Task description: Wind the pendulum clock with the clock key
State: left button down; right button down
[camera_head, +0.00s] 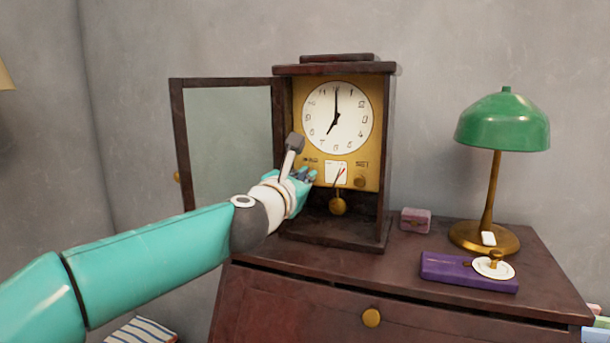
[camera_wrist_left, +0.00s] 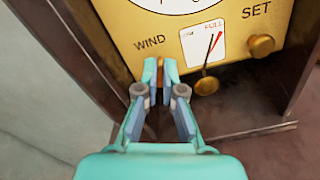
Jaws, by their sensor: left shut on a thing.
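The pendulum clock (camera_head: 337,118) stands on a dark wooden cabinet, its glass door (camera_head: 228,130) swung open to the left. Its gold face plate carries a WIND label (camera_wrist_left: 149,42), a SET knob (camera_wrist_left: 261,45) and a small white gauge (camera_wrist_left: 204,42) with a red needle leaning towards FULL. The pendulum bob (camera_head: 338,206) hangs below. My left gripper (camera_wrist_left: 161,68) is shut on a small brass piece (camera_wrist_left: 161,72) just below the WIND label. The fingers hide most of it, so I cannot tell if it is the clock key. My right gripper is out of view.
Right of the clock are a small pink box (camera_head: 415,219), a green lamp (camera_head: 502,120) and a purple case (camera_head: 455,270). A white disc (camera_head: 508,271) with a brass upright sits at the case's right end. The open door stands left of my arm.

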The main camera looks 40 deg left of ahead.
pick_arm(q)
jog(key=shift+r, duration=0.15)
jog(key=m+p, duration=0.6)
jog(key=m, duration=1.3)
jog(key=shift+d, duration=0.1)
jog(key=shift+m, duration=0.4)
jog(key=c, duration=1.3)
grip_release()
jog(key=shift+d, duration=0.1)
jog(key=shift+f, duration=0.2)
